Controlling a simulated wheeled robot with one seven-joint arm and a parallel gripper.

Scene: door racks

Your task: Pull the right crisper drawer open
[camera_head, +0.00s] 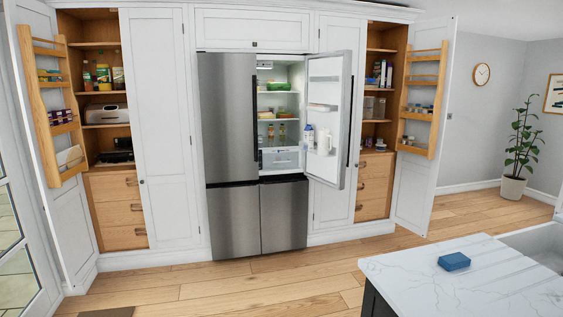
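A steel fridge (228,120) stands in the middle of a white cabinet wall. Its upper right door (329,110) is swung open to the right, and its upper left door is shut. A clear crisper drawer (281,160) shows at the bottom of the open right compartment, below the shelves. It looks pushed in, but it is small here and its front edge is hard to make out. The open door stands close to the right of the drawer. My gripper is not in view.
A white marble counter (440,285) with a blue sponge (454,261) fills the lower right. Open pantry doors with wooden racks (50,100) stand on both sides. The wooden floor (230,285) before the fridge is clear. A potted plant (522,140) stands far right.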

